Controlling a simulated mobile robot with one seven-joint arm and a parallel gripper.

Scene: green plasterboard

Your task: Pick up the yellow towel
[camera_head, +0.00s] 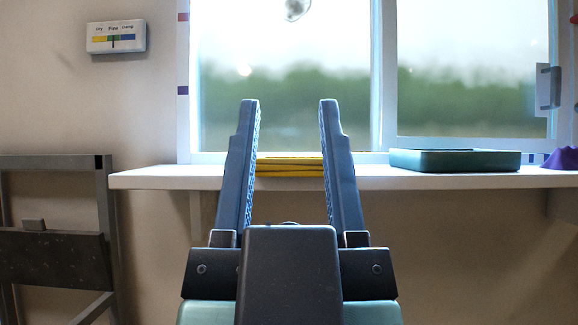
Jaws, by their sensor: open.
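The yellow towel (290,166) lies folded in flat layers on a white sill-like shelf (150,178) below the window. My gripper (290,104) is open and points ahead, its two blue fingers apart with nothing held between them. In the picture the towel shows low between the fingers. The fingers partly cover the towel's left and right ends. The gripper appears nearer to the camera than the towel; I cannot tell the exact gap.
A dark green tray or box (455,161) sits on the shelf to the right. A purple object (562,158) is at the far right. A dark folding chair (55,260) stands at left. A small panel (116,37) hangs on the wall. The shelf's left end is clear.

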